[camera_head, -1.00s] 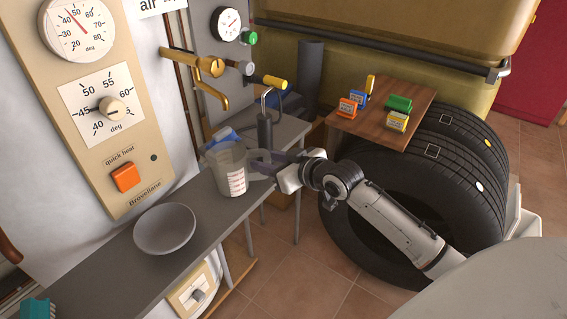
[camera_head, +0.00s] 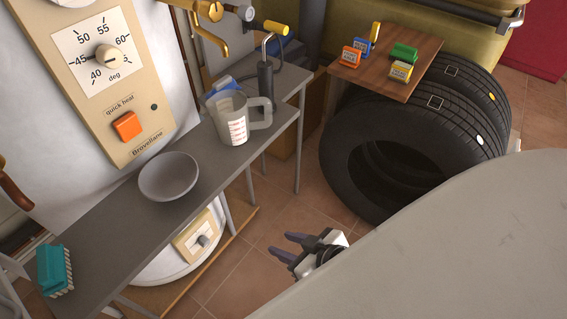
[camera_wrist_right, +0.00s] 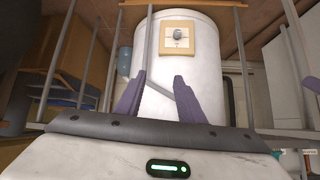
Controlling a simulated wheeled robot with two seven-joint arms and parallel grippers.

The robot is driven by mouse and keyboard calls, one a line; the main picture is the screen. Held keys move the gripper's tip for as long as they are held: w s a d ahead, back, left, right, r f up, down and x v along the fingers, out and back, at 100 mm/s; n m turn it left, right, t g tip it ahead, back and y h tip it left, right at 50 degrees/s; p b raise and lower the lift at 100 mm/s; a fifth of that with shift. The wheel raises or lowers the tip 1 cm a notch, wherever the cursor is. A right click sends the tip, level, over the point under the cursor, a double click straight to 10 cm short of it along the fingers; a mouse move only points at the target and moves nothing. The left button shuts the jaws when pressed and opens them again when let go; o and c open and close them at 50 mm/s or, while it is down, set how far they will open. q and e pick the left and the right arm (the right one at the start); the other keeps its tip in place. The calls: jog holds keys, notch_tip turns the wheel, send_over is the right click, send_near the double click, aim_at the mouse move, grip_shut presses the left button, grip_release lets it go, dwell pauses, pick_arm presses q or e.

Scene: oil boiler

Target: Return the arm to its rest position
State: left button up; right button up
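My right gripper (camera_head: 288,248) is low in the head view, above the tiled floor and apart from the shelf. Its two purple fingers stand apart with nothing between them. The right wrist view also shows the open fingers (camera_wrist_right: 160,92), with the white boiler tank behind them. The measuring jug (camera_head: 236,122) stands upright on the grey shelf, clear of the gripper. My left gripper is not in the head view.
The grey shelf (camera_head: 112,232) holds a grey bowl (camera_head: 168,177) and a teal brush (camera_head: 54,270). Black tyres (camera_head: 345,165) and a wooden board (camera_head: 375,72) with small coloured boxes stand at the right. Open tiled floor (camera_head: 240,285) surrounds the gripper.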

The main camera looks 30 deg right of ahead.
jog(key=s+a+f+g, duration=0.1)
jog(key=s+a+f, duration=0.1)
jog(key=s+a, duration=0.2)
jog(key=shift+s+f, duration=0.35)
jog(key=shift+s, duration=0.05)
dwell(0.7)
